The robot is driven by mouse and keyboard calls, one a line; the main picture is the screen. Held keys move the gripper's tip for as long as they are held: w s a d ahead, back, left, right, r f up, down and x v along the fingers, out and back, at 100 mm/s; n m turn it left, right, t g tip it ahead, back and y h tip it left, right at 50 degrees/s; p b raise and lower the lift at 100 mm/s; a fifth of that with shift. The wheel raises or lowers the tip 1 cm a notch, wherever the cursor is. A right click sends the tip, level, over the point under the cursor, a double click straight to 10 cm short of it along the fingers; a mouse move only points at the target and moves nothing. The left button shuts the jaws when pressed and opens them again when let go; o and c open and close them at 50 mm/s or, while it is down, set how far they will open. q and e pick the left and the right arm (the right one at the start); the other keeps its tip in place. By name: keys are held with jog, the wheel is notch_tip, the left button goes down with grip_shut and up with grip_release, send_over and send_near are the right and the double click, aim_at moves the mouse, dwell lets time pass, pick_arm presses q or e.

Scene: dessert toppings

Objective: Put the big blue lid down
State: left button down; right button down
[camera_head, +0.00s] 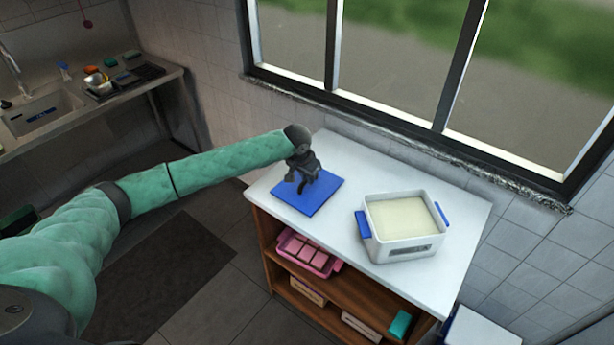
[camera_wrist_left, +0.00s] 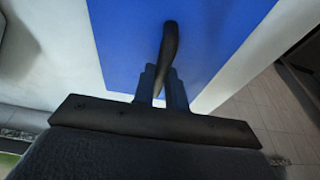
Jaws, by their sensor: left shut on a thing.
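The big blue lid (camera_head: 318,200) is a flat blue square at the left end of the white counter top (camera_head: 345,160). It lies flat on the counter or just above it; I cannot tell which. My left gripper (camera_head: 301,184) is over the lid and shut on its dark handle. In the left wrist view the lid (camera_wrist_left: 215,35) fills the upper middle, and the black curved handle (camera_wrist_left: 169,45) stands between the fingers of my left gripper (camera_wrist_left: 162,88). My right gripper is not in view.
A white tub (camera_head: 405,245) with blue side clips and pale contents stands open to the right on the counter. The shelf below holds a pink tray (camera_head: 308,252) and boxes. A window is behind. A sink counter (camera_head: 90,105) is at the far left.

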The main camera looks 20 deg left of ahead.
pick_arm(q)
jog(key=c, duration=1.7)
grip_release()
jog(key=shift+s, duration=0.1)
jog(key=shift+c, duration=0.2)
jog(key=o, duration=0.3)
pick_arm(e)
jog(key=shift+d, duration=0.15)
